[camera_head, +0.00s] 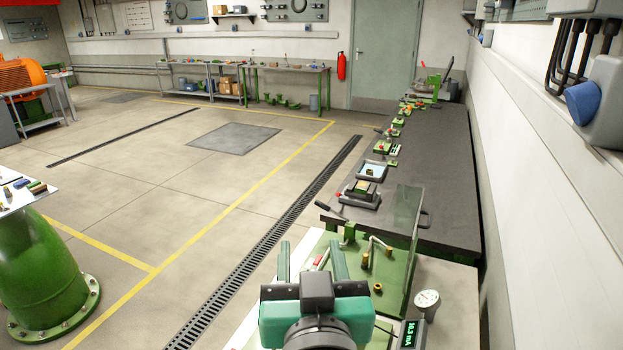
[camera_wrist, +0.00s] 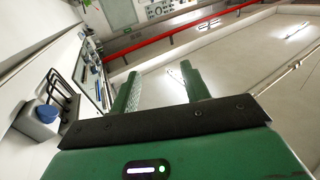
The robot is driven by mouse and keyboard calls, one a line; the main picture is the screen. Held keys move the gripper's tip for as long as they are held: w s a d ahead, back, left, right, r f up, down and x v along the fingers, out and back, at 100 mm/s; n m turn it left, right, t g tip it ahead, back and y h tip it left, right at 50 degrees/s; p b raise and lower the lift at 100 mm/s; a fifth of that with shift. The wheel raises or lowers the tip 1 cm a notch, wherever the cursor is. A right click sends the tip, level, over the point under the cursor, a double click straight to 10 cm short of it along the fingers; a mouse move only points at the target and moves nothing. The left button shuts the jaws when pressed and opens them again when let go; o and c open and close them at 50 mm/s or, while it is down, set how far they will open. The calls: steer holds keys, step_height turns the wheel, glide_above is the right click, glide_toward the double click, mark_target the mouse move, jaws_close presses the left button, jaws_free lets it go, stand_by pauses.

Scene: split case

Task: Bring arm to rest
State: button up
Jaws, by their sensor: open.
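My gripper (camera_head: 312,262) shows at the bottom middle of the head view, with its two green fingers apart and nothing between them. It is over or in front of the near bench (camera_head: 445,290); its height above the bench is hard to tell. No held object shows in either view.
On the near bench are a clear upright panel (camera_head: 402,240), brass fittings (camera_head: 365,260), a round gauge (camera_head: 427,299) and a green meter (camera_head: 408,334). A long dark bench (camera_head: 440,160) runs along the right wall. A green pedestal (camera_head: 45,270) stands left. The middle floor is open.

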steer(key=s+r+t+h+p, duration=0.1)
steer(key=s+r+t+p, duration=0.15)
steer(key=s+r, duration=0.55)
steer(key=s+r+t+p, duration=0.2)
steer(key=s+r+t, duration=0.3)
steer(key=r, duration=0.6)
step_height(320, 180, up, 15)
steer(key=p, duration=1.5)
steer(key=shift+s+r+m+g+p, duration=0.25)
steer(key=shift+m+g+p, duration=0.1)
steer(key=shift+g, duration=0.1)
steer(key=shift+a, duration=0.1)
